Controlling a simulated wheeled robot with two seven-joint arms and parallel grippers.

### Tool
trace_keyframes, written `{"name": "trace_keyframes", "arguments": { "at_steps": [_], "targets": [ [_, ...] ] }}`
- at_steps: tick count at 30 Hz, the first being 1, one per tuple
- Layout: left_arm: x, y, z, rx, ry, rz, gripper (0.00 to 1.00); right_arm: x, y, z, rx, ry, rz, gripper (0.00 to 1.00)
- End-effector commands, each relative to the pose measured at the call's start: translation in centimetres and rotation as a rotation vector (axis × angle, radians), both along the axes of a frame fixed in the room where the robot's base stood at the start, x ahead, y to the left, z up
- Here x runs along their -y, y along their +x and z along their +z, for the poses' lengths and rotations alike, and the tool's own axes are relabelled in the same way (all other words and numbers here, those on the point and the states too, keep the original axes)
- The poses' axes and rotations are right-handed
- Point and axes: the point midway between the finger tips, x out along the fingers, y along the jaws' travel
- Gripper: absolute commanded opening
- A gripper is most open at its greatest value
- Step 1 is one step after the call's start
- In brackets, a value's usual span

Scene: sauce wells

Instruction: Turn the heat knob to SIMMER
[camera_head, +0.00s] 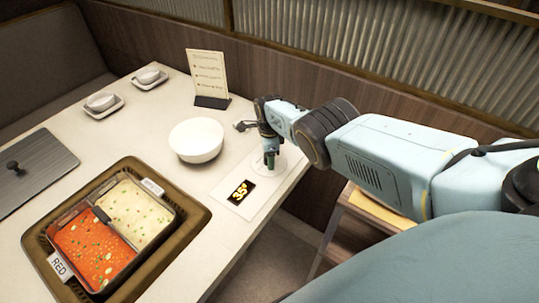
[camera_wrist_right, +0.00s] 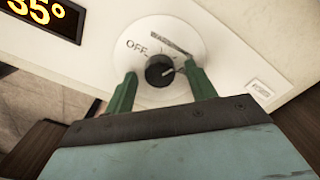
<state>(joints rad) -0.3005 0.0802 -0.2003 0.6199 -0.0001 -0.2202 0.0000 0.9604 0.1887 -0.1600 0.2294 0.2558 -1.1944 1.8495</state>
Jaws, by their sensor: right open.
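The heat knob (camera_wrist_right: 160,71) is a small black dial on a round white plate in the right wrist view. "OFF" is printed at the plate's upper left. Another marking above the knob is too blurred to read. A light pointer line on the knob seems to point to the right. My right gripper (camera_wrist_right: 160,69) is open, with one green finger on each side of the knob; I cannot tell whether they touch it. In the head view my right gripper (camera_head: 270,160) points down over the dial plate (camera_head: 262,179) and hides the knob. My left gripper is not in view.
A display (camera_head: 241,192) reads 35° beside the dial. A white bowl (camera_head: 196,140) stands left of my gripper. A split pot (camera_head: 128,190) of red and pale broth sits in a brown frame. A menu stand (camera_head: 208,80) is behind. The table's edge is close to the dial.

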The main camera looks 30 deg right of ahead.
Motion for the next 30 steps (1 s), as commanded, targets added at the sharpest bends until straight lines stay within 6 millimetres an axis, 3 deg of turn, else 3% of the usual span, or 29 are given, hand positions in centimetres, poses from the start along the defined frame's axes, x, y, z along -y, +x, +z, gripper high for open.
{"name": "trace_keyframes", "arguments": {
  "at_steps": [8, 30],
  "targets": [
    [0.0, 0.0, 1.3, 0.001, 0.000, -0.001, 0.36, -0.1, 0.0, 1.3, 0.001, 0.000, 0.001, 0.56],
    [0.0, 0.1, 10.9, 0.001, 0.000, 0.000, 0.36, 0.0, 0.0, 11.3, 0.000, 0.000, 0.000, 0.56]
  ]
}}
